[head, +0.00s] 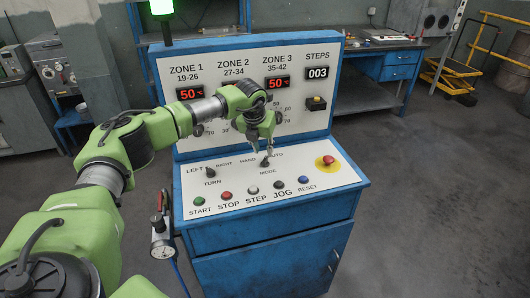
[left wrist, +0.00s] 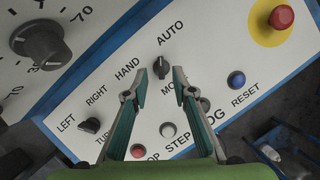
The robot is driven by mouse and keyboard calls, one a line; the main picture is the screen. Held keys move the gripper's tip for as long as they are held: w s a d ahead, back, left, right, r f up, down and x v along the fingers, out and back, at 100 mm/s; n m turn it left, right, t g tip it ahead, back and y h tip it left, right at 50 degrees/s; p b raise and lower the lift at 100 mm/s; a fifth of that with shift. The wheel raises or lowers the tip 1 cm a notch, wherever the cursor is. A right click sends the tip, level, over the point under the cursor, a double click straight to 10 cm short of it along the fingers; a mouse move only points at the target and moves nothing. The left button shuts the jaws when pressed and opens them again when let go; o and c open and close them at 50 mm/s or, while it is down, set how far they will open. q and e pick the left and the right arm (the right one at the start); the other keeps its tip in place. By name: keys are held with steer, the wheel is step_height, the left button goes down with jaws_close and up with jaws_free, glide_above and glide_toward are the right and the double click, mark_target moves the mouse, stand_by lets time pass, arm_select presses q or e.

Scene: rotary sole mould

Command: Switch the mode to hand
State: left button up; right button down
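The dark MODE knob (head: 265,162) is on the sloped white panel, between the HAND and AUTO labels. It also shows in the left wrist view (left wrist: 161,67), where its ridge seems to point up toward AUTO. My left gripper (head: 262,150) hangs over the panel right at the knob. In the left wrist view its two fingers (left wrist: 160,82) are apart, one on each side of the knob, with a gap to it. Whether the tips are down at knob height is hard to tell. My right gripper is in neither view.
The TURN knob (head: 210,173) is to the left of MODE. A row of buttons, with the green START (head: 199,201), runs along the front. A red emergency button (head: 328,160) is on the right. The upright panel with zone displays (head: 278,83) rises behind the gripper.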

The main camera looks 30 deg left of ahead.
mark_target(266, 157)
arm_select(q)
steer(key=shift+p+x, duration=0.4)
steer(key=shift+x, duration=2.25)
jaws_close()
